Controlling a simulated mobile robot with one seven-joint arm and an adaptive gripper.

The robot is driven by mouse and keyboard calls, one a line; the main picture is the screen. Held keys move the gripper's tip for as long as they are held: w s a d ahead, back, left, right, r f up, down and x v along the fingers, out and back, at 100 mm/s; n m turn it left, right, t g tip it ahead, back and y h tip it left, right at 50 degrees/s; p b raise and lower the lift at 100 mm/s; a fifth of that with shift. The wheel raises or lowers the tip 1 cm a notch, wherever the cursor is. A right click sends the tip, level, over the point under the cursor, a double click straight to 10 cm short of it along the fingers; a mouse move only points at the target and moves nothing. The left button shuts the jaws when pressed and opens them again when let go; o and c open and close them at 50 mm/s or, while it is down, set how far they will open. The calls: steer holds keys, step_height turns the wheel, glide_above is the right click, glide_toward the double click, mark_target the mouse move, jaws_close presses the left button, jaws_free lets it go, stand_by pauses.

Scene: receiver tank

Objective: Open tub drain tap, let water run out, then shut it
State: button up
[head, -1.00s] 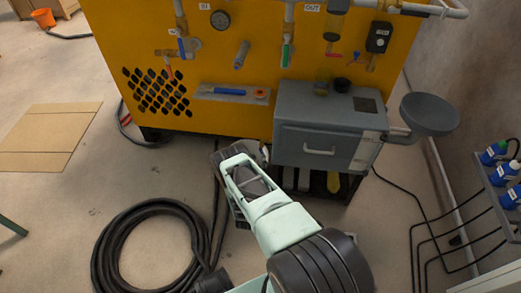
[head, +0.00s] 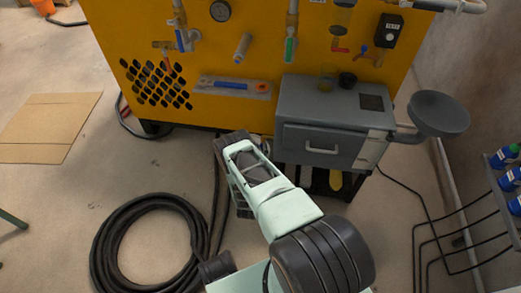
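Several small taps sit on the yellow panel (head: 205,60): a blue-handled one (head: 181,40) at left, a green-handled one (head: 290,50) in the middle, a red-handled one (head: 340,49) and a small blue-handled one (head: 364,53) at right. I cannot tell which, if any, is the tub drain tap. No tub or running water can be made out clearly. My arm reaches in from the bottom, its end (head: 240,148) low in front of the panel, left of the grey box (head: 325,118). My gripper's fingers are hidden or too unclear to tell open from shut.
A grey funnel bowl (head: 440,112) sticks out right of the grey box. A coiled black hose (head: 150,245) lies on the floor at left, near flat cardboard (head: 50,128). A rack with blue bottles (head: 508,180) stands at right. Floor between hose and cardboard is clear.

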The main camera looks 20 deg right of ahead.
jaws_close()
steer(key=shift+n, duration=1)
steer(key=shift+o, duration=1.5)
jaws_free()
step_height(320, 180, up, 10)
